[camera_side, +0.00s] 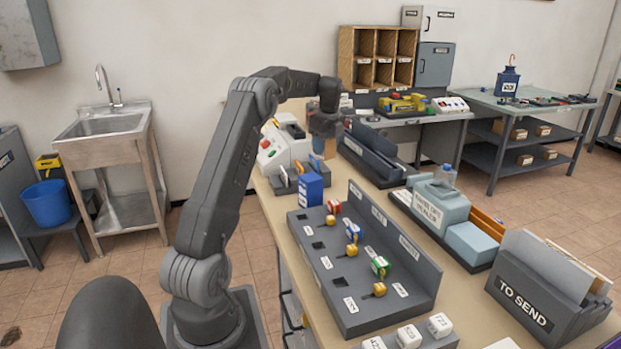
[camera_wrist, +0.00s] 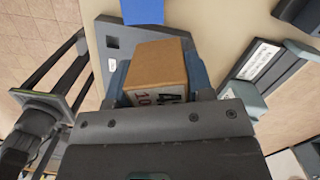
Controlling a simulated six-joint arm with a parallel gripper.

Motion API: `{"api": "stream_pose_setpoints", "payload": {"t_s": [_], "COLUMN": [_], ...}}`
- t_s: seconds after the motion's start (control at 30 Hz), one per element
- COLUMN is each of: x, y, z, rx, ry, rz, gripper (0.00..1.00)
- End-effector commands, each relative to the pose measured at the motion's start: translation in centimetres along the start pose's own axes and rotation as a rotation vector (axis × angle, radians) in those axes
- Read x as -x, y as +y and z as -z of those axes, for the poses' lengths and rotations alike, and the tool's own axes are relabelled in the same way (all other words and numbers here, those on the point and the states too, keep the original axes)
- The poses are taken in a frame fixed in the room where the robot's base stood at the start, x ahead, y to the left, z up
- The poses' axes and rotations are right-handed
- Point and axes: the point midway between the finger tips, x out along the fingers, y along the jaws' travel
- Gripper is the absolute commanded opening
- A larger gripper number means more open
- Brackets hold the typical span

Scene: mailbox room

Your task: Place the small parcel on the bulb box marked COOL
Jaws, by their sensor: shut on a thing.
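The small parcel (camera_wrist: 154,66) is a brown cardboard box with dark printed characters on its near side. In the wrist view it sits between the two bluish fingers of my gripper (camera_wrist: 158,80), which is shut on it. In the side view my gripper (camera_side: 320,146) points down over the back part of the long bench, and the parcel is mostly hidden there. I cannot read COOL on any box. A blue box (camera_side: 311,188) with a small white label stands on the bench just nearer than my gripper; whether it is the bulb box is unclear.
A grey panel (camera_side: 340,300) with several coloured keyed pieces lies nearer on the bench. A white machine (camera_side: 277,152) stands left of my gripper and a dark grey rack (camera_side: 368,152) stands right. A grey-green unit (camera_side: 440,203) and a TO SEND holder (camera_side: 530,297) are further right.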

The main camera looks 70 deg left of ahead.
Motion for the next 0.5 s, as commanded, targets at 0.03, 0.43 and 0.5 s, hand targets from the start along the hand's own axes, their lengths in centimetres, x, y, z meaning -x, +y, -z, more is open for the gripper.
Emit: {"api": "stream_pose_setpoints", "payload": {"t_s": [0.03, 0.43, 0.5], "x": [0.1, -3.0, -3.6], "y": [0.6, 2.1, 2.1], "z": [-1.5, -4.1, -4.0], "rx": [0.009, 0.013, 0.014], "ry": [-0.002, -0.002, -0.003], "rz": [0.001, -0.005, -0.003], "gripper": [0.22, 0.22, 0.22]}}
